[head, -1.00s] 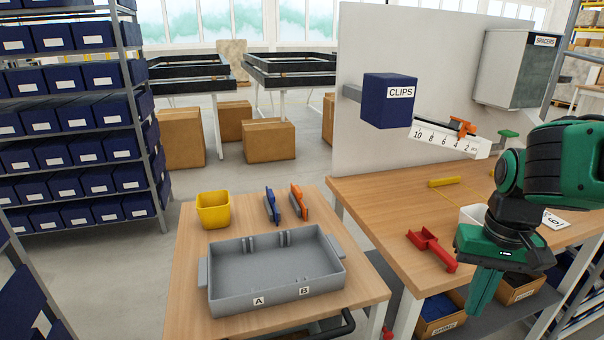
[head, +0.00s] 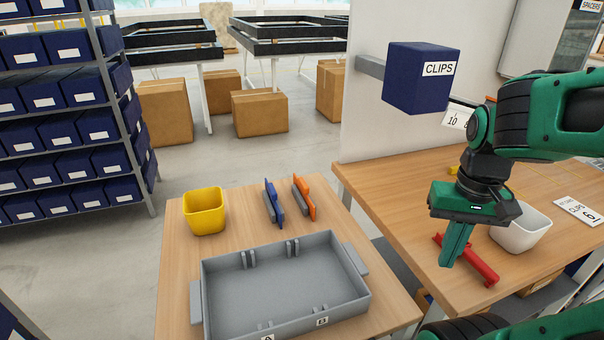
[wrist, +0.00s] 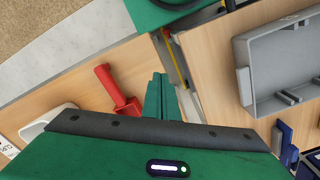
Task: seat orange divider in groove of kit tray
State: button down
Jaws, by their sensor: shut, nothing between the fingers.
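The orange divider (head: 304,199) stands upright in a grey holder at the back of the small wooden table, just right of a blue divider (head: 273,203). The grey kit tray (head: 362,306) lies in front of them, empty, with paired groove ribs on its back and front walls and labels A and B on the front. My gripper (head: 446,262) is shut and empty, pointing down over the right bench, to the right of the tray. In the wrist view its green fingers (wrist: 158,98) are together, with the tray (wrist: 245,85) at the right.
A yellow bin (head: 205,212) stands at the table's back left. A blue CLIPS box (head: 420,78) juts out above the bench. A gap separates the two tables.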

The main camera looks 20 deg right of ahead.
jog(key=shift+s+r, duration=0.15)
jog(key=shift+r, duration=0.05)
jog(key=w+a+r+n+t, duration=0.2)
jog(key=w+a+n, duration=0.2)
jog(key=w, duration=0.8)
notch_tip(320, 180, up, 2)
jog(key=r+n+g, duration=0.1)
jog(key=n, duration=0.1)
send_over(307, 186)
jog(key=w+d, duration=0.3)
jog(key=w, duration=0.1)
jog(key=w+a+f+g, duration=0.3)
jog(key=w+f, duration=0.2)
jog(key=w, duration=0.4)
jog(key=s, duration=1.2)
jog(key=shift+s+r, duration=0.1)
jog(key=shift+s, duration=0.1)
jog(key=shift+f, duration=0.75)
